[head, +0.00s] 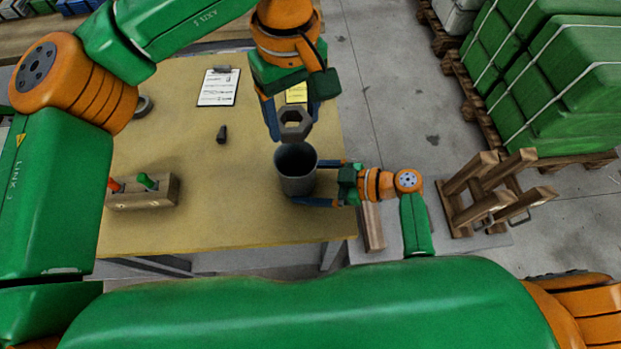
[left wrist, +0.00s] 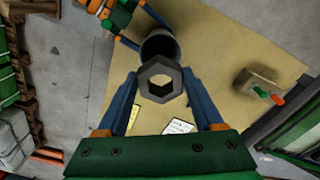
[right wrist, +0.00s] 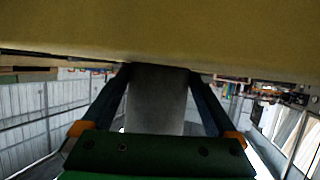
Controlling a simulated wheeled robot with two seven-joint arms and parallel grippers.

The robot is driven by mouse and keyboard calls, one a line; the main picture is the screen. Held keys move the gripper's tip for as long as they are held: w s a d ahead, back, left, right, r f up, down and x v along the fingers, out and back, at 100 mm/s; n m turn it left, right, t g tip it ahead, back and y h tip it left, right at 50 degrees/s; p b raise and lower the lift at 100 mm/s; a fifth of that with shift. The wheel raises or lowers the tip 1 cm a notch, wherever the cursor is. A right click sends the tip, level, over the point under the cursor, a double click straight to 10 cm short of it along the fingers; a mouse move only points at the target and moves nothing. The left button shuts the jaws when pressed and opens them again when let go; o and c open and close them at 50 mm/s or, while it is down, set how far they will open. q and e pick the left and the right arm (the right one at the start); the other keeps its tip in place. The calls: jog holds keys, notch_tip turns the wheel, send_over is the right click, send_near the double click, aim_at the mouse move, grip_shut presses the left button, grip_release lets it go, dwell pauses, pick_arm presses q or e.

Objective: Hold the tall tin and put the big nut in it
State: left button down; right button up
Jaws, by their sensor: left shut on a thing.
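The big nut (head: 296,134) is a grey hexagonal ring. My left gripper (head: 291,123) is shut on it and holds it tilted above the tall tin's mouth, apart from the tin. The nut also shows between the fingers in the left wrist view (left wrist: 146,82). The tall tin (head: 298,186) is a dark grey open cylinder standing upright near the table's right edge. My right gripper (head: 312,183) reaches in from the right with a finger on either side of the tin, shut on it. In the right wrist view the tin (right wrist: 157,100) fills the space between the fingers.
A wooden block (head: 145,195) with red and green handled tools stands at the table's left. A clipboard (head: 218,88) and a small dark object (head: 222,134) lie farther back. A wooden rack (head: 492,195) stands right of the table. The front middle of the table is clear.

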jog(key=shift+c, duration=1.4)
pick_arm(q)
notch_tip(320, 180, down, 10)
jog(key=shift+r, duration=0.2)
dwell(3.1)
jog(key=shift+c, duration=1.4)
grip_release()
jog(key=shift+o, duration=1.4)
jog(key=shift+r, duration=0.1)
notch_tip(320, 180, up, 12)
jog(key=shift+d+f, duration=0.1)
pick_arm(e)
jog(key=o, duration=1)
